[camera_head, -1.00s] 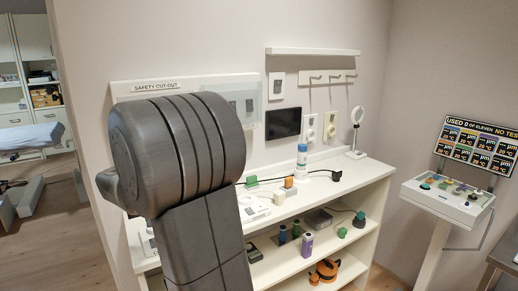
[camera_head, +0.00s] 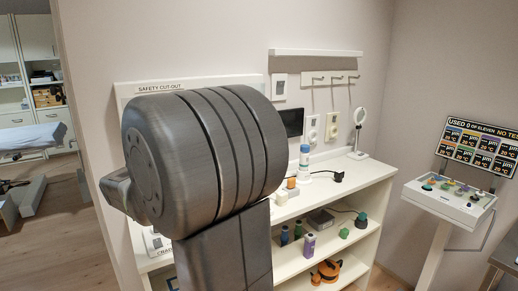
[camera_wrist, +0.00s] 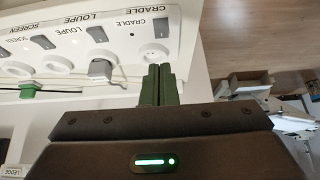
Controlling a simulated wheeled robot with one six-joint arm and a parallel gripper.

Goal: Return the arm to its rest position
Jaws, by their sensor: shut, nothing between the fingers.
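My gripper (camera_wrist: 158,84) shows in the wrist view with its two dark green fingers closed together and nothing between them. Its fingertips are near a white socket strip (camera_wrist: 110,35) labelled CRADLE, LOUPE and SCREEN; I cannot tell the exact gap. In the head view my thick grey arm joint fills the left middle and hides part of the white shelf unit (camera_head: 341,196) and the wall panel behind it. My gripper is not visible in the head view.
A control stand (camera_head: 449,200) with a sign (camera_head: 480,146) is at the right. Bottles and small parts stand on the shelves. A magnifier lamp (camera_head: 359,134) is at the shelf's far end. Open floor (camera_head: 60,240) shows at the left.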

